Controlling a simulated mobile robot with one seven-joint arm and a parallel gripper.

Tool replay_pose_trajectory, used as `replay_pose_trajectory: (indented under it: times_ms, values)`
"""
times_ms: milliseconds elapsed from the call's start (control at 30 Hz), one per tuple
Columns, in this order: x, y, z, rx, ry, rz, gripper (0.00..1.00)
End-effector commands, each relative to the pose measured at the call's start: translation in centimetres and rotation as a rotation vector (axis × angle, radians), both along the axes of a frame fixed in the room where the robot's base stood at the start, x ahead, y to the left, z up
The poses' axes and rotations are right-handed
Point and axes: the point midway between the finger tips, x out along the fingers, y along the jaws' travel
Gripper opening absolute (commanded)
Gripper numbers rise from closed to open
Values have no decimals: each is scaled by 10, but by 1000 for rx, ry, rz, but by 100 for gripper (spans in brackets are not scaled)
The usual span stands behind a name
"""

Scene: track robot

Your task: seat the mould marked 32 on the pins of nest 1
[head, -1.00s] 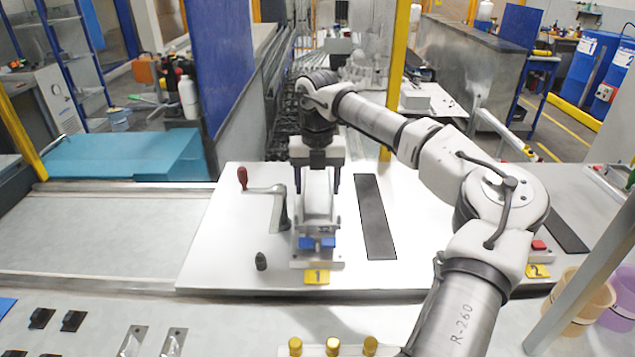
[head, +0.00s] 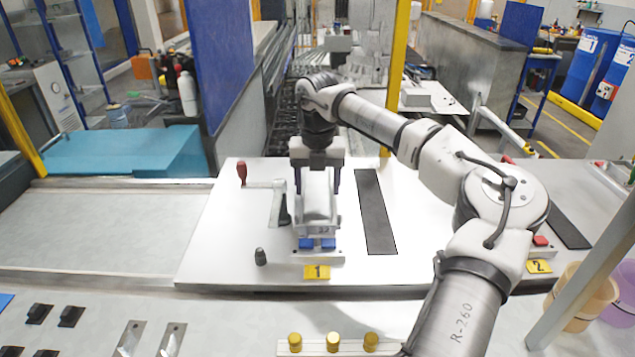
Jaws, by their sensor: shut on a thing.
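My gripper (head: 318,187) is shut on a pale grey block-like mould (head: 318,208), its fingers on the left and right sides. Faint marks show on the mould's front face, too small to read surely as 32. The mould is upright at nest 1 (head: 318,259), whose yellow plate (head: 317,272) reads 1. Two blue blocks (head: 317,244) show at the nest's front, just below the mould's front face. The pins are hidden, so I cannot tell whether the mould is fully down on them.
A crank with a red handle (head: 241,172) and a small dark knob (head: 260,257) stand left of the nest. A dark strip (head: 375,212) lies to the right. Nest 2's yellow plate (head: 538,266) is farther right. Gold-topped pieces (head: 333,342) stand in front.

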Motion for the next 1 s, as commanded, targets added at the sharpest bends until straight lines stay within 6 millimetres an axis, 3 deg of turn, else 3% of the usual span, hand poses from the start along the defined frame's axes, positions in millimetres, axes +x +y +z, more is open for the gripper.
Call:
replay_pose_trajectory:
  times_ms: [300,333,500,833,1000]
  values:
    - [0,0,0,1,-3,0,9]
    - [0,0,0,1,-3,0,65]
    - [0,0,-1,0,-2,0,87]
    - [0,0,-2,-1,1,-1,89]
    - [1,0,18,-1,-2,-1,89]
